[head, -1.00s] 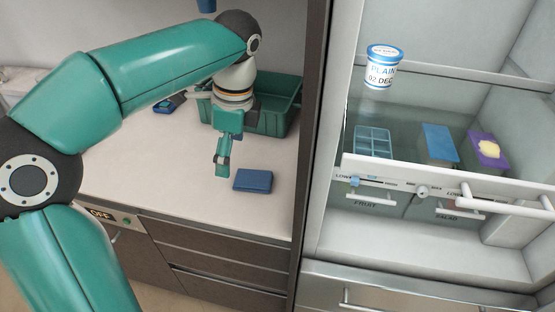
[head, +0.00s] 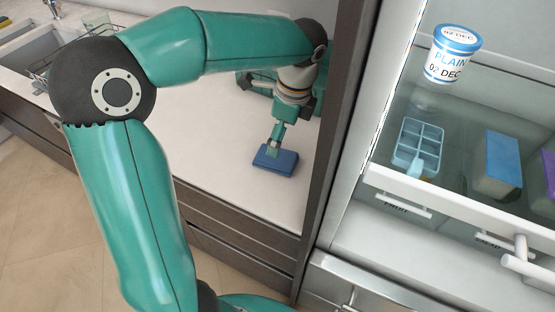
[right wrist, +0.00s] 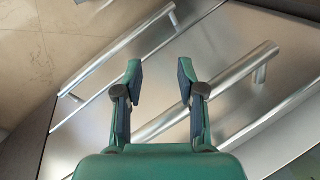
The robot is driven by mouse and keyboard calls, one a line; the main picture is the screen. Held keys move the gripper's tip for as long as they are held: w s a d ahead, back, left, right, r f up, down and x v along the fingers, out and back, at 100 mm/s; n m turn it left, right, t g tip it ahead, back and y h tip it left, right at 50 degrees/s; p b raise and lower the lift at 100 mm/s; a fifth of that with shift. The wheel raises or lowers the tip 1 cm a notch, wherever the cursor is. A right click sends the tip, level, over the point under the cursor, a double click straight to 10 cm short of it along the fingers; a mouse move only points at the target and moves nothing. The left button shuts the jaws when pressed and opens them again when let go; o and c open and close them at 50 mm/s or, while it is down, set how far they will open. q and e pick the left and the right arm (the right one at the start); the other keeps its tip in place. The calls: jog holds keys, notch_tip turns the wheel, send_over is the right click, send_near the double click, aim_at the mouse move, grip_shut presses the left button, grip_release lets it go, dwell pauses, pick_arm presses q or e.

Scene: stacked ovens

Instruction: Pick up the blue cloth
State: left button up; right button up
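The blue cloth (head: 282,164), a small folded block, lies flat on the white counter in the head view. My left gripper (head: 273,150) points down at the cloth's left part, and its fingertips overlap the cloth in the picture. I cannot tell whether they touch or grip it, or how far apart the fingers are. My right gripper (right wrist: 160,75) is open and empty in the right wrist view, in front of steel drawer handles.
A dark panel (head: 345,110) stands right of the counter. Beyond it, the open fridge holds a white-and-blue tub (head: 452,57), a light-blue ice tray (head: 418,143) and a blue box (head: 497,165). A sink (head: 48,50) is at far left.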

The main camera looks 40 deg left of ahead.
pick_arm(q)
jog(key=shift+s+a+f, duration=0.15)
jog(key=shift+f, duration=1)
jog(key=shift+s+a+f, duration=0.2)
jog(key=shift+f, duration=0.9)
jog(key=shift+s+a+f, duration=0.15)
jog(key=shift+f, duration=1)
jog(key=c, duration=1.2)
jog(key=shift+r, duration=0.1)
notch_tip(320, 180, up, 20)
jog(key=shift+f+p, duration=0.1)
jog(key=shift+p, duration=1)
